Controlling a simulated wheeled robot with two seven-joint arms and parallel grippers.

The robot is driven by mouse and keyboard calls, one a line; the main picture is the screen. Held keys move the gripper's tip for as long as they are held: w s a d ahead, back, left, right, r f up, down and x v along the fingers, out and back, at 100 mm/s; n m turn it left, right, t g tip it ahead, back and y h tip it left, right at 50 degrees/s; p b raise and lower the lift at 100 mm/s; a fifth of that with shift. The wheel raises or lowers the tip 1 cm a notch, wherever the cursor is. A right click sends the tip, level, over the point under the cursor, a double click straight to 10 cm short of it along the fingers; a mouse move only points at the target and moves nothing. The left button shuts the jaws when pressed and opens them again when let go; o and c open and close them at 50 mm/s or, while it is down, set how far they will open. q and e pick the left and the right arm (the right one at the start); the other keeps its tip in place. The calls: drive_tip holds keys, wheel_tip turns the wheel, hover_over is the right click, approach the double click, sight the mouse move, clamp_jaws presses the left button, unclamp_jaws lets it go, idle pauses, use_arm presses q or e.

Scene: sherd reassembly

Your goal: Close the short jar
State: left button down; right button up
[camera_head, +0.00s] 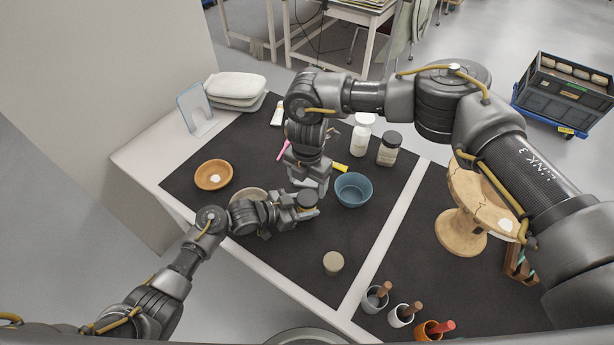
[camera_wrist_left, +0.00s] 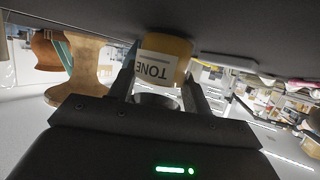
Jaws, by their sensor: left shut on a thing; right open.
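A short jar (camera_wrist_left: 163,62) with tan contents and a white label shows upside down in the left wrist view, between the fingers of my left gripper (camera_wrist_left: 160,95). In the head view the jar (camera_head: 307,198) shows its dark round top, and my left gripper (camera_head: 308,207) is shut on it, low over the black mat. My right gripper (camera_head: 311,185) is open, pointing down close behind and above the jar; the arms hide part of this area. A small beige round piece (camera_head: 333,262) lies on the mat nearer me; I cannot tell whether it is a lid.
A blue bowl (camera_head: 353,189) stands just right of the grippers. A white bottle (camera_head: 360,140) and a dark-lidded jar (camera_head: 389,149) stand behind. A wooden bowl (camera_head: 213,174) is at left; another bowl (camera_head: 248,197) is partly behind my left arm. Several tool cups (camera_head: 401,315) stand front right.

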sight(307, 198)
drive_tip(key=shift+f, duration=3.05)
drive_tip(key=shift+c, duration=0.2)
drive_tip(key=c, duration=1)
drive_tip(key=shift+m, duration=1.2)
drive_tip(key=m, duration=0.5)
drive_tip(key=shift+m, duration=0.4)
drive_tip(key=m, duration=0.4)
drive_tip(key=shift+m, duration=0.4)
drive_tip(key=m, duration=0.3)
